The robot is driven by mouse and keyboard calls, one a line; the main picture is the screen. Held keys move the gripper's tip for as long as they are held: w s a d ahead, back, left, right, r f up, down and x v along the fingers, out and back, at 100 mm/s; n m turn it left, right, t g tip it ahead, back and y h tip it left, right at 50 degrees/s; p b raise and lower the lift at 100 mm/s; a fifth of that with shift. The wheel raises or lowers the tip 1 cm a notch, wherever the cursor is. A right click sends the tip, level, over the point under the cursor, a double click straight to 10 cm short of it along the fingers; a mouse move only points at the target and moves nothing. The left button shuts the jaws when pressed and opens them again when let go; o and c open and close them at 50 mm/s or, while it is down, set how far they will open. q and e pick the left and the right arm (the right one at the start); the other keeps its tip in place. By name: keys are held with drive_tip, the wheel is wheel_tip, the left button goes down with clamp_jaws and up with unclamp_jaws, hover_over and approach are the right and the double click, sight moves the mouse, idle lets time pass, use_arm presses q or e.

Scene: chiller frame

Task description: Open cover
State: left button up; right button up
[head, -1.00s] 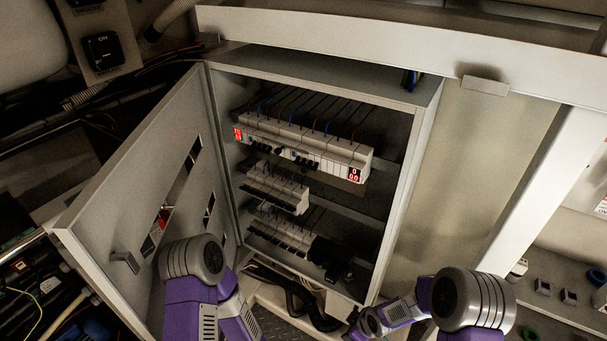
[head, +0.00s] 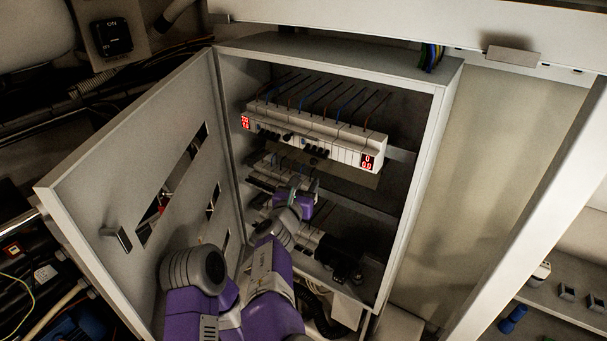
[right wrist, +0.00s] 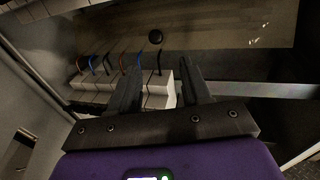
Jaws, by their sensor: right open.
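The grey cabinet (head: 448,100) has its hinged door, the only cover I can make out, swung wide open to the left. The door (head: 95,190) has slots and a small handle (head: 116,240). My right gripper (head: 303,186) is inside the cabinet, in front of the middle breaker row (head: 262,180) and partly hiding it. In the right wrist view, my right gripper (right wrist: 163,68) is open, its two dark fingers apart. White breakers (right wrist: 100,83) with coloured wires lie beyond and between the fingers; contact cannot be told. My left gripper is not in view.
The upper breaker row (head: 315,140) with red displays is just above my right gripper. A black device (head: 338,258) sits lower right inside. A white beam (head: 400,25) crosses above the cabinet. Cables and hoses crowd the left side.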

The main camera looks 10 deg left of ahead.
sight(313, 161)
drive_tip(key=shift+t, duration=0.3)
drive_tip(key=shift+w+d+r+p, duration=0.1)
drive_tip(key=shift+w+r+p, duration=0.2)
drive_tip(key=shift+w, duration=0.9)
drive_tip(key=shift+w+a+r+p, duration=0.15)
drive_tip(key=shift+w+p, duration=0.2)
drive_tip(key=shift+w, duration=0.8)
drive_tip(key=shift+w+d+r+p, duration=0.15)
drive_tip(key=shift+w+r+p, duration=0.15)
drive_tip(key=shift+w, duration=0.9)
drive_tip(key=shift+c, duration=0.3)
clamp_jaws()
